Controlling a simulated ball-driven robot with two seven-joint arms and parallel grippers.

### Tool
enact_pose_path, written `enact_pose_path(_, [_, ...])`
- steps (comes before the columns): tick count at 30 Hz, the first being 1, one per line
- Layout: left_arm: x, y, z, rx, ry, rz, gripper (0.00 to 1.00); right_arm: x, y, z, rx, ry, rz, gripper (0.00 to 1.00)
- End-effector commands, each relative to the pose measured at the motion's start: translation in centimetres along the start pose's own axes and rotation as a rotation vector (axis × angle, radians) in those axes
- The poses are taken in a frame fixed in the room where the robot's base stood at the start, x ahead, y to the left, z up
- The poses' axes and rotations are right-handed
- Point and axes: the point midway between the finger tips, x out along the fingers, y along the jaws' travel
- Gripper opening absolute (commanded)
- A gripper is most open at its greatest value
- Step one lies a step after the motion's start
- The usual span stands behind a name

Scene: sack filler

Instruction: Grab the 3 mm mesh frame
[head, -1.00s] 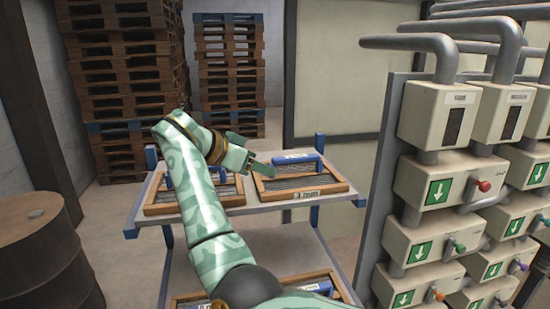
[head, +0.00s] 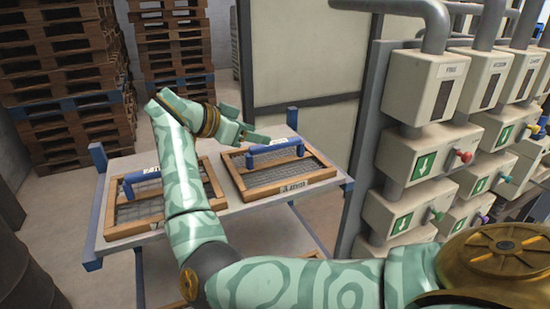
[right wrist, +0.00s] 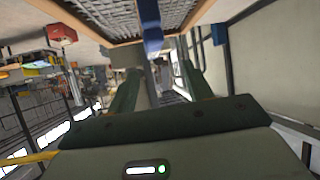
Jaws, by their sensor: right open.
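A wooden frame with grey mesh (head: 268,178) and a blue bar handle (head: 276,147) lies on the right of the top shelf. Its front label appears to read 3 mm. My right gripper (head: 258,136) is open, just above the frame's back left part, close to the handle's left end. In the right wrist view, the open fingers (right wrist: 158,82) have nothing between them that I can make out as held. The blue handle (right wrist: 151,28) and the mesh (right wrist: 135,12) show just beyond them. Contact cannot be told. My left gripper is out of view.
A second mesh frame (head: 142,207) with a blue handle lies left on the same shelf (head: 236,207), partly behind my right arm. Valve boxes (head: 415,155) and pipes stand close on the right. Pallet stacks (head: 65,80) stand behind. A dark drum (head: 22,270) is at lower left.

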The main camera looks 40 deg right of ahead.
Motion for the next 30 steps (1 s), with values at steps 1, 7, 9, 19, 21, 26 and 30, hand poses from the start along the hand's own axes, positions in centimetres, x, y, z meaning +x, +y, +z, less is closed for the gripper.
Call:
enact_pose_path(1, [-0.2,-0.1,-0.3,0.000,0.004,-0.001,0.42,0.4,0.0,-0.1,0.000,0.001,0.002,0.51])
enact_pose_path(7, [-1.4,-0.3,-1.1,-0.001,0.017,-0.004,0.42,2.4,0.5,0.2,-0.001,0.002,0.003,0.51])
enact_pose_path(9, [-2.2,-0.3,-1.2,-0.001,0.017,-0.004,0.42,3.5,0.8,0.4,-0.002,0.002,0.003,0.51])
enact_pose_path(19, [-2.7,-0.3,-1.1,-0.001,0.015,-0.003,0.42,6.0,0.8,0.9,-0.001,-0.001,-0.003,0.51])
enact_pose_path(21, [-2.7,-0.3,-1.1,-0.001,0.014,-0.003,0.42,6.0,0.8,0.9,-0.001,-0.001,-0.003,0.51])
enact_pose_path(26, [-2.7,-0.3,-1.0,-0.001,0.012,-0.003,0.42,5.9,0.8,0.9,-0.001,-0.001,-0.003,0.12])
enact_pose_path(30, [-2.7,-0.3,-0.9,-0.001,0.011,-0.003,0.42,5.9,0.8,0.9,-0.001,-0.001,-0.002,0.00])
